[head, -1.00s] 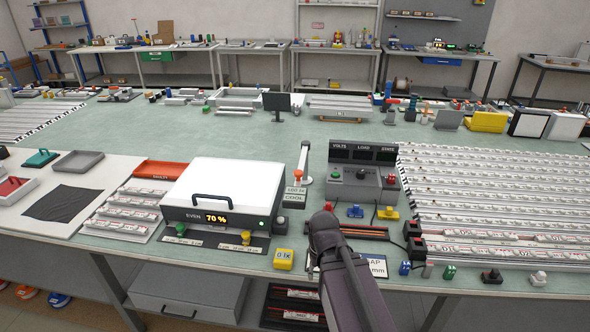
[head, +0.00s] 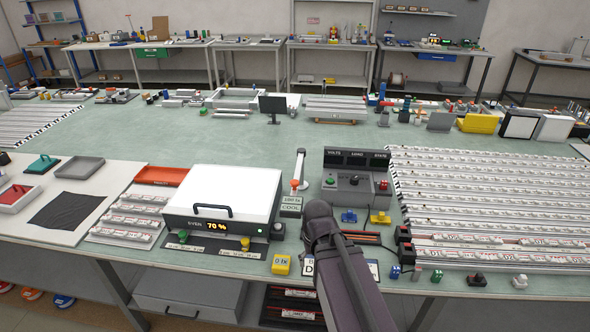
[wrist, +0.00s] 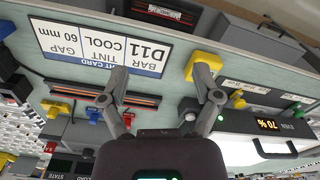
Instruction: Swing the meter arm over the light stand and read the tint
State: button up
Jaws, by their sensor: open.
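The white meter arm (head: 300,168) has an orange-red tip and lies pointing away, behind the small plates reading 100 lx and COOL (head: 290,207). A dark stand with orange strips (head: 366,238), perhaps the light stand, sits right of my gripper; it also shows in the wrist view (wrist: 105,97). The white card (wrist: 100,45) reads BAR D11, TINT COOL, GAP 60 mm. My gripper (wrist: 163,82) is open and empty; the yellow 0 lx block (wrist: 203,65) is near its right finger. In the head view my wrist hides the fingers.
The white lightbox (head: 222,197) showing EVEN 70 % stands left of my gripper. A grey VOLTS, LOAD, STATE panel (head: 354,190) stands behind it. Blue and yellow knobs (head: 380,218) and rows of labelled bars lie to the right.

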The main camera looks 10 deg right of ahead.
notch_tip(320, 180, up, 15)
jog(key=w+p, duration=0.2)
jog(key=p, duration=1.1)
notch_tip(320, 180, up, 6)
jog(key=m+p, duration=0.7)
jog(key=m, duration=0.6)
send_over(294, 181)
jog(key=shift+r, duration=0.15)
jog(key=shift+s+f+b, duration=0.1)
jog(key=shift+f+b, duration=0.1)
jog(key=shift+b, duration=0.1)
notch_tip(294, 181, down, 14)
jog(key=b, duration=1.3)
jog(key=shift+r, duration=0.25)
jog(key=shift+c, duration=0.2)
